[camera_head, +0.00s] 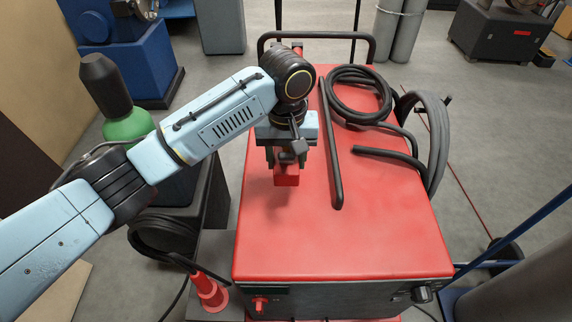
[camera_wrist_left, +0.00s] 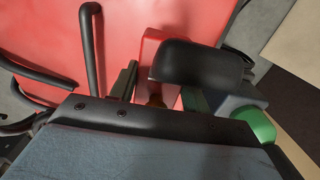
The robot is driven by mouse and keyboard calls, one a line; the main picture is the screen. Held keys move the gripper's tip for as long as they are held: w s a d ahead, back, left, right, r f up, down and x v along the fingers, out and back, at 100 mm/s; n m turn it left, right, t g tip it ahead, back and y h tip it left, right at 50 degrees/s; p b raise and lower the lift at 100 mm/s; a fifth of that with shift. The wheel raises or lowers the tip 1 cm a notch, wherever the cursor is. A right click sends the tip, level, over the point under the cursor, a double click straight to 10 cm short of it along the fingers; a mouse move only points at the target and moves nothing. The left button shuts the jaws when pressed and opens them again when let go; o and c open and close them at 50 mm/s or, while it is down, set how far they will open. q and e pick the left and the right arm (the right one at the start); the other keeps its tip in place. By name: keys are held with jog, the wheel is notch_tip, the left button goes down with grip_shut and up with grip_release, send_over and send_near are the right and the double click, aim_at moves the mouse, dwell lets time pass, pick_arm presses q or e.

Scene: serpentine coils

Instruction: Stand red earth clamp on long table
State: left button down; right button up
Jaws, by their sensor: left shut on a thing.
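My left gripper (camera_head: 285,163) points down over the red top of a welding machine (camera_head: 340,230). It is shut on a red block-like piece, which I take to be the red earth clamp (camera_head: 287,178). In the left wrist view the red clamp (camera_wrist_left: 152,45) shows in part beside the dark fingers, and the rest is hidden. I cannot tell whether the clamp touches the machine top or is a little above it. No long table can be made out. My right gripper is not in view.
A coiled black cable (camera_head: 358,97) and a black bar (camera_head: 330,145) lie on the machine top, right of my gripper. A black handle rail (camera_head: 350,36) stands at its far edge. A green cylinder (camera_head: 128,125) stands left. The machine top's front half is clear.

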pick_arm(q)
send_over(286, 193)
notch_tip(286, 193, down, 4)
jog(key=shift+f, duration=0.1)
notch_tip(286, 193, down, 4)
jog(key=shift+w+r+b, duration=0.1)
jog(key=shift+r+b, duration=0.15)
jog(key=shift+b, duration=0.2)
jog(key=shift+f, duration=0.3)
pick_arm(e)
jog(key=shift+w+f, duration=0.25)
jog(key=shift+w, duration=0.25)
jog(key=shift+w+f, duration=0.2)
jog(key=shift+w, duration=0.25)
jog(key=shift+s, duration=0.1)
pick_arm(q)
jog(key=shift+f, duration=0.2)
jog(key=c, duration=0.7)
grip_release()
